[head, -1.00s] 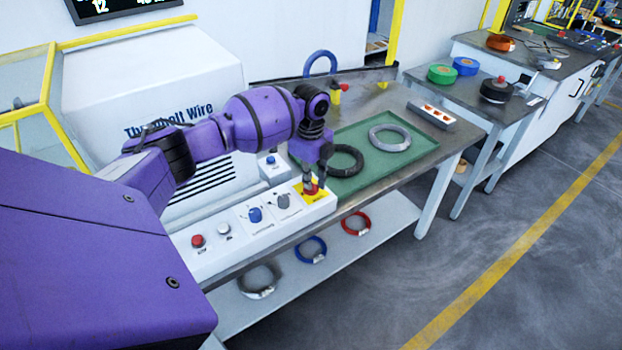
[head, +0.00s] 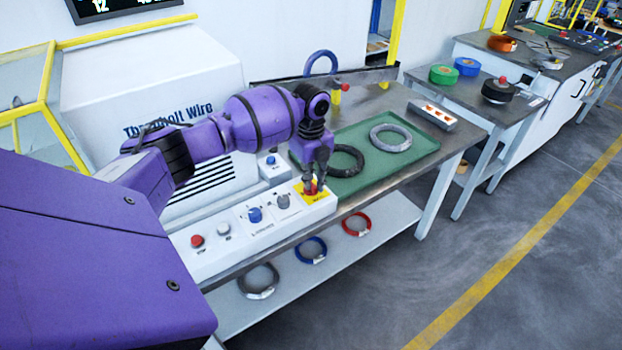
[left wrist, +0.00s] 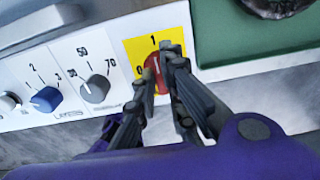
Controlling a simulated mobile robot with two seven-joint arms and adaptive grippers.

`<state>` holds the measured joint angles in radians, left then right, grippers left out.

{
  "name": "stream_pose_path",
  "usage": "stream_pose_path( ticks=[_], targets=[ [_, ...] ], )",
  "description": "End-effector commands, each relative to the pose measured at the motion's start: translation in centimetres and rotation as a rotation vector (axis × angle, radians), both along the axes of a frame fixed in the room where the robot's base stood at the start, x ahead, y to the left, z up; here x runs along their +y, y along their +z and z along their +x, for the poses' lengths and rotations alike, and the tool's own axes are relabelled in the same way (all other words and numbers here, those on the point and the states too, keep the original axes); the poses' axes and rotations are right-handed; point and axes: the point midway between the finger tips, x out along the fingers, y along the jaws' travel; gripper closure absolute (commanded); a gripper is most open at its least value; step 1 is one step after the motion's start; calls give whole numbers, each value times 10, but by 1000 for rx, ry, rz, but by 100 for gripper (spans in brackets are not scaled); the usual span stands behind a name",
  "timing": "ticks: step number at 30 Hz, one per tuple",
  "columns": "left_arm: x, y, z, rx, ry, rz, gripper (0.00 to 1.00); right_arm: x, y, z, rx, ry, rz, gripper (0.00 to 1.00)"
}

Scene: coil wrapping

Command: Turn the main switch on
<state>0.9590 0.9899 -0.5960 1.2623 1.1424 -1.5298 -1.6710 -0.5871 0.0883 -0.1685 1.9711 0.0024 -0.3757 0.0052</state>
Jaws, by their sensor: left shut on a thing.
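The main switch is a red knob (head: 310,188) on a yellow plate (head: 327,197) at the right end of the white control panel. In the left wrist view the red knob (left wrist: 155,72) shows between the fingers, with a 1 above it and a 0 to its left on the yellow plate (left wrist: 135,48). My left gripper (head: 313,184) points down at the knob and is shut on it; its fingers (left wrist: 160,76) lie on both sides. The fingers partly hide the knob, so its exact angle is hard to read. My right gripper is not in view.
The panel (head: 205,260) also carries a red button (head: 197,241), a white button (head: 223,230), a blue knob (head: 255,214) and a grey knob (head: 283,201). A green tray (head: 350,183) with two coils lies just right of the panel. More coils lie on the shelf below.

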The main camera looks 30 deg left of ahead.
Motion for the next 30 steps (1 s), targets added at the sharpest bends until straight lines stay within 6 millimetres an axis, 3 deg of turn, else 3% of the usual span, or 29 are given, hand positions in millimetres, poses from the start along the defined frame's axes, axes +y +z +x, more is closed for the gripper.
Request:
stream_pose_path(
  ticks=[4,5,9,20,23,30],
  targets=[
    [-1,-1,0,1,-3,-1,100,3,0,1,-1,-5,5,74],
    [-1,-1,0,1,-2,-1,86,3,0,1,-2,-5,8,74],
    [0,0,0,1,-1,-1,71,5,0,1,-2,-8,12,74],
    [0,5,0,0,0,0,71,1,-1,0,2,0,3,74],
    [0,19,1,-3,0,0,71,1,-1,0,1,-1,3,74],
    [0,70,1,-4,-2,1,71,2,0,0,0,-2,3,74]
  ],
)
